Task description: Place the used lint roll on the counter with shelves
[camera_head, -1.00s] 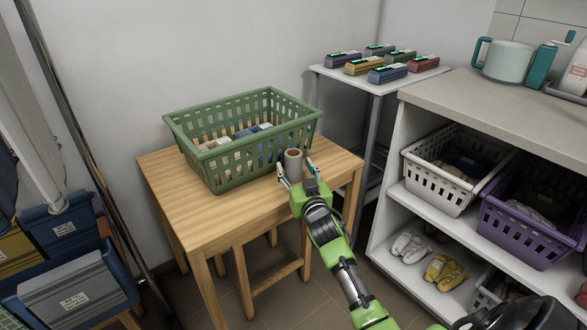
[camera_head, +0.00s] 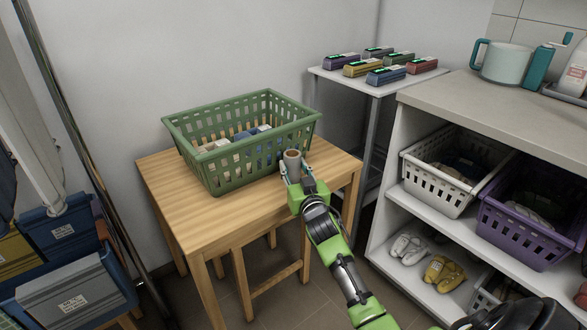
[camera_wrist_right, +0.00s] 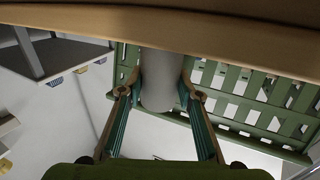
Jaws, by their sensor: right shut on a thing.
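The used lint roll (camera_head: 292,159) is a short grey-brown cardboard tube. It stands upright near the right front corner of the green basket, at the wooden table. My right gripper (camera_head: 294,175) is shut on the roll, with a finger on each side. In the right wrist view, the grey roll (camera_wrist_right: 162,85) sits between both fingers (camera_wrist_right: 160,95). Whether its base touches the table I cannot tell. The counter with shelves (camera_head: 475,103) stands at the right, with a grey top and white shelves. My left gripper is not in view.
The green basket (camera_head: 215,180) with folded cloths is on the wooden table (camera_head: 175,205). A small white stand (camera_head: 345,80) holds several coloured boxes. A pale jug (camera_head: 505,60) and bottles stand at the counter's back; its front top is clear. Shelves hold baskets (camera_head: 428,188) and shoes.

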